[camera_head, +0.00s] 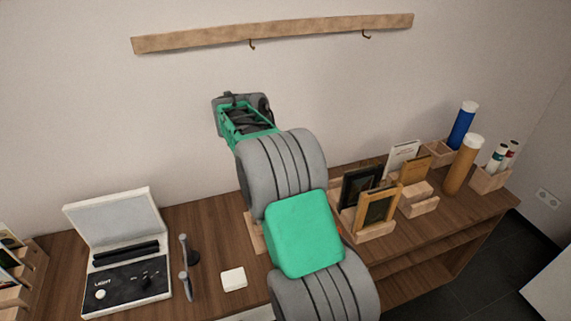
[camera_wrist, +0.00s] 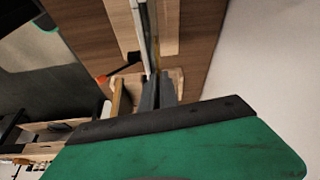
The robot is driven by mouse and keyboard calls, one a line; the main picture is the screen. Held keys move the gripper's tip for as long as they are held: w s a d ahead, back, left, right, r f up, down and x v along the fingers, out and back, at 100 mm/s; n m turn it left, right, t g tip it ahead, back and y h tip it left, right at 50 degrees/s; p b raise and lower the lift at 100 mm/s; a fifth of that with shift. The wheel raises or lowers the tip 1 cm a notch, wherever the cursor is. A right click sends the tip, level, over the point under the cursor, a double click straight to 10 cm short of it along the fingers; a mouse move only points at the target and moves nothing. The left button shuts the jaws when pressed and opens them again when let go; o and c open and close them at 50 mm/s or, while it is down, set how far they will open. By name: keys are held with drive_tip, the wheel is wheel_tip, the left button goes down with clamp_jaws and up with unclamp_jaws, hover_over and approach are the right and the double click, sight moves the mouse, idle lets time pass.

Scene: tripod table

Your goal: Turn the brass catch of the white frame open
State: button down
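In the wrist view, a thin white upright edge (camera_wrist: 148,38), which looks like the white frame seen nearly edge-on, stands by a pale wooden holder (camera_wrist: 170,28). My gripper (camera_wrist: 158,82) has its two dark fingers close together, just below the lower end of that edge. I cannot tell whether they touch it or how wide the gap between them is. I cannot make out the brass catch. In the head view my arm covers the fingers and the frame; only part of a light wooden base (camera_head: 254,232) shows beside the arm.
Framed pictures (camera_head: 378,210) in wooden stands and several tubes (camera_head: 462,165) stand right. A hook rail (camera_head: 275,33) is on the wall. An orange-tipped dark rod (camera_wrist: 103,78) lies near the fingers.

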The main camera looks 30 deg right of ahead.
drive_tip(key=shift+m+p, duration=0.4)
drive_tip(key=shift+m, duration=0.3)
drive_tip(key=shift+g, duration=0.3)
drive_tip(key=c, duration=1.6)
unclamp_jaws()
drive_tip(key=p+v, duration=0.2)
drive_tip(key=v, duration=0.6)
drive_tip(key=shift+d, duration=0.1)
